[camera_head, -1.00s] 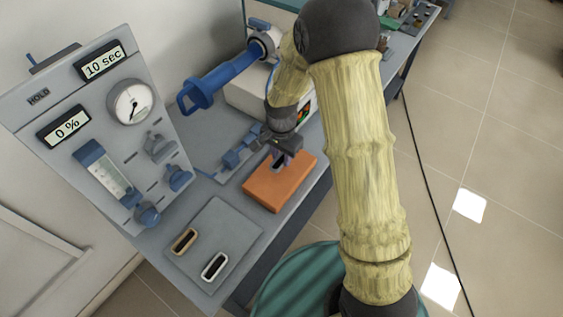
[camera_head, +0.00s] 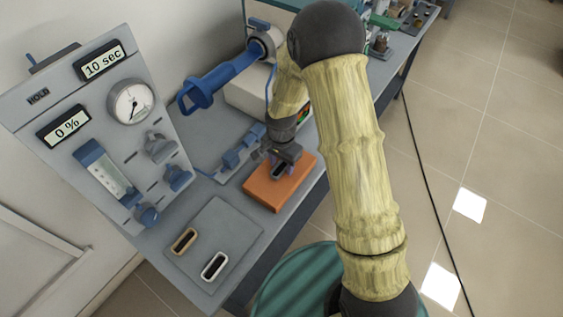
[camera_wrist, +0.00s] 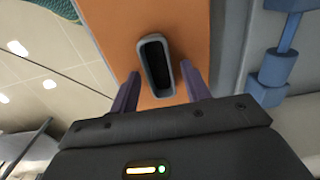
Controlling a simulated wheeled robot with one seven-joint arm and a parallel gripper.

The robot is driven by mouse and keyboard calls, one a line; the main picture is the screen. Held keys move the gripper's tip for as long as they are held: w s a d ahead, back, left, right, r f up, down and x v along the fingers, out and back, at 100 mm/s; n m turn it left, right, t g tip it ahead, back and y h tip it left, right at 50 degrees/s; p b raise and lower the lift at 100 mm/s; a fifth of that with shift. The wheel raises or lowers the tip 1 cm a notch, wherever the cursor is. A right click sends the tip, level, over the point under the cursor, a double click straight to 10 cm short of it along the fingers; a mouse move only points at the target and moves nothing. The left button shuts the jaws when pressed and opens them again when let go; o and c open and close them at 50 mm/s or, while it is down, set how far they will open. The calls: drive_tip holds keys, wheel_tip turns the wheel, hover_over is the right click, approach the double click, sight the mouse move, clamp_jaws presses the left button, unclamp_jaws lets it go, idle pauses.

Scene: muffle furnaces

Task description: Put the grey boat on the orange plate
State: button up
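The grey boat (camera_head: 279,171), a small oblong dish with a dark hollow, rests on the orange plate (camera_head: 264,195) near its far end. In the wrist view the grey boat (camera_wrist: 146,44) lies on the orange surface (camera_wrist: 200,30). My gripper (camera_head: 277,160) is just above the plate at the boat. In the wrist view my gripper's (camera_wrist: 160,80) two purple fingers stand apart, one on each side of the boat's near end, with orange showing between boat and fingers. The gripper is open.
A tan boat (camera_head: 184,241) and a white boat (camera_head: 214,267) lie on a grey slab (camera_head: 226,225) nearer me. A control panel (camera_head: 70,105) stands at left. Blue fittings (camera_head: 240,150) sit left of the plate, and a blue-handled furnace (camera_head: 222,78) stands behind.

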sight(282, 169)
drive_tip(key=shift+r, duration=0.15)
wheel_tip(282, 169, up, 12)
idle(0.7)
drive_tip(key=shift+d, duration=0.1)
idle(0.4)
drive_tip(key=s+d+r+n+t, duration=0.1)
drive_tip(key=s+d+r+n, duration=0.1)
drive_tip(key=s+d, duration=0.4)
drive_tip(key=s+d+r+n+t, duration=0.1)
drive_tip(key=s+d+r+n, duration=0.1)
drive_tip(key=s+d+n, duration=0.3)
drive_tip(key=shift+s+d+r+n+t, duration=0.3)
drive_tip(key=shift+s+d+r, duration=0.05)
drive_tip(key=shift+s+d, duration=0.65)
